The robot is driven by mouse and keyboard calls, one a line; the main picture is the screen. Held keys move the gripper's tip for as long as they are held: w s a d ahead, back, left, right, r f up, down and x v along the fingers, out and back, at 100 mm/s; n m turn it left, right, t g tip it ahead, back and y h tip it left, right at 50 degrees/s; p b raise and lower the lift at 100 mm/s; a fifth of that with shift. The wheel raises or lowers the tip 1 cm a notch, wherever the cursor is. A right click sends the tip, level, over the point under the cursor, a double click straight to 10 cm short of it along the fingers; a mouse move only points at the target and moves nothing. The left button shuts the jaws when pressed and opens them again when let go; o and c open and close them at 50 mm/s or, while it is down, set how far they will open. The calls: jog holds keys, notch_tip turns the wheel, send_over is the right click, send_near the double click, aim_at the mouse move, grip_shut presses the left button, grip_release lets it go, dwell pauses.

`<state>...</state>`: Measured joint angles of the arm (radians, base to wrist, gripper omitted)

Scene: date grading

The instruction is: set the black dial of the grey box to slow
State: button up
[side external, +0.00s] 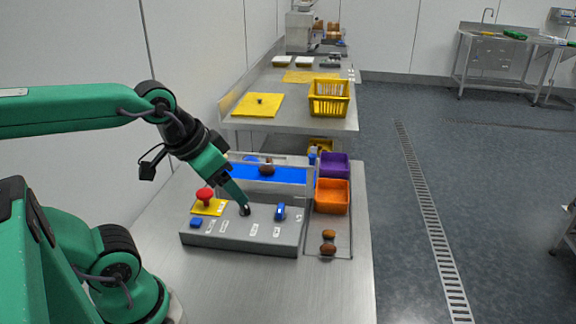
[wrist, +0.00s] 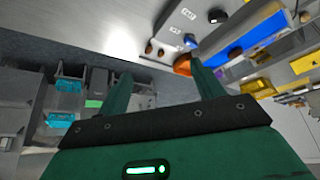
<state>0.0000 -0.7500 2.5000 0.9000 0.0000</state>
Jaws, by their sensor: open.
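The grey box (side external: 210,238) stands on the steel table, with small white labels too small to read. Its black dial (side external: 245,210) is on the top face, between a red mushroom button on yellow and a blue switch. My gripper (side external: 241,200) is open and empty, and in the side view its tips overlap the dial. In the wrist view the black dial (wrist: 217,16) is at the upper right, outside the spread fingers (wrist: 160,68), so it is not between them. I cannot tell which label the dial points to.
The red button (side external: 205,195), a blue button (side external: 196,223) and the blue switch (side external: 280,211) sit close by on the box. A blue belt (side external: 290,175) runs behind it. Orange (side external: 332,196) and purple (side external: 335,165) bins and dates (side external: 328,243) lie right. The front table is clear.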

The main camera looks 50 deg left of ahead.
dwell(0.4)
jog(key=shift+w, duration=0.1)
jog(key=c, duration=0.6)
jog(key=n+g, duration=0.6)
jog(key=n, duration=1)
send_near(245, 208)
jog(key=shift+w+a+f, duration=0.2)
jog(key=shift+a+f, duration=0.2)
jog(key=shift+a, duration=0.35)
jog(key=shift+c, duration=0.2)
jog(key=shift+f, duration=0.1)
jog(key=shift+f, duration=3.85)
